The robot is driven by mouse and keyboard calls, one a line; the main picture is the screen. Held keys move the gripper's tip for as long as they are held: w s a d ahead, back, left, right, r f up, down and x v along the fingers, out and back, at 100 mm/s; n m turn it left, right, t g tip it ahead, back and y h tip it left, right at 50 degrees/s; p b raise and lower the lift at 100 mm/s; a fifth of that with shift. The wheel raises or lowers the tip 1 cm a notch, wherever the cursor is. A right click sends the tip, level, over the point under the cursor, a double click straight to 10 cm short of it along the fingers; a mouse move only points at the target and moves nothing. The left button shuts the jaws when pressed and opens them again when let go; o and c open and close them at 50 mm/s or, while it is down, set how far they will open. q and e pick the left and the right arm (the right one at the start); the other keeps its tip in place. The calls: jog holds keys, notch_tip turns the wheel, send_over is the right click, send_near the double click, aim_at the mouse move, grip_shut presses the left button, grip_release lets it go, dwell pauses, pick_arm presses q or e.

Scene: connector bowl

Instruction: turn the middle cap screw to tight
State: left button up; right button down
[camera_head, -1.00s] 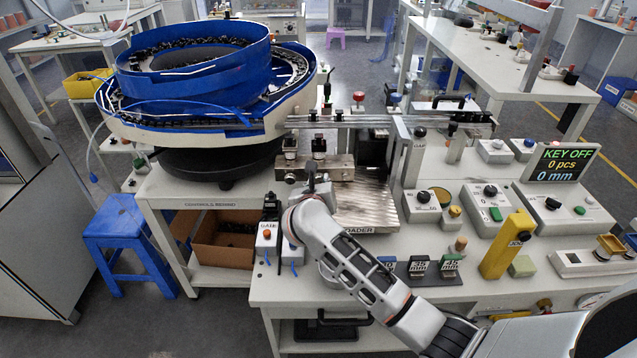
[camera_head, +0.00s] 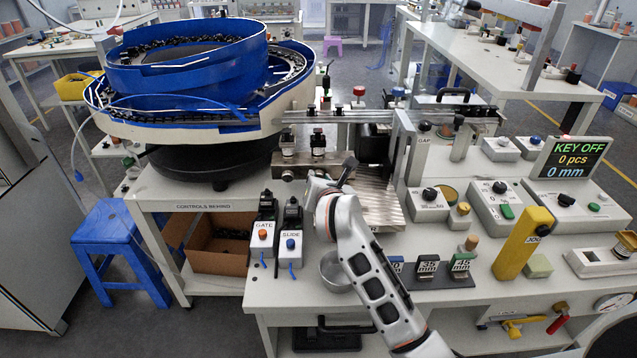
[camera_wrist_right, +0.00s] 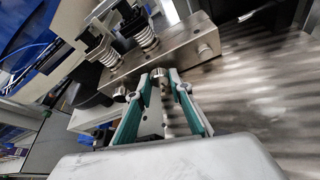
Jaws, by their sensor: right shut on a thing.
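A metal block (camera_head: 288,166) is fixed at the front of the track beside the blue bowl feeder. In the right wrist view the block (camera_wrist_right: 178,52) carries a row of small round cap screws on its near face. The middle cap screw (camera_wrist_right: 158,73) is between my right gripper's fingertips (camera_wrist_right: 166,78), which are shut on it. Another cap screw (camera_wrist_right: 206,50) shows to its right and one (camera_wrist_right: 121,93) to its left. In the head view my right wrist hides the fingertips and the screws. My left gripper is not in view.
Two spring posts (camera_wrist_right: 146,35) stand on top of the block. A ribbed metal plate (camera_head: 378,207) lies right of it. The GATE box (camera_head: 262,240), SLIDE box (camera_head: 290,243) and a metal bowl (camera_head: 334,268) stand close to my arm. The display (camera_head: 571,158) reads KEY OFF.

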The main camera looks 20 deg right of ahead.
dwell(0.5)
jog(key=c, duration=1.8)
grip_release()
jog(key=v, duration=1.2)
jog(key=shift+d, duration=0.1)
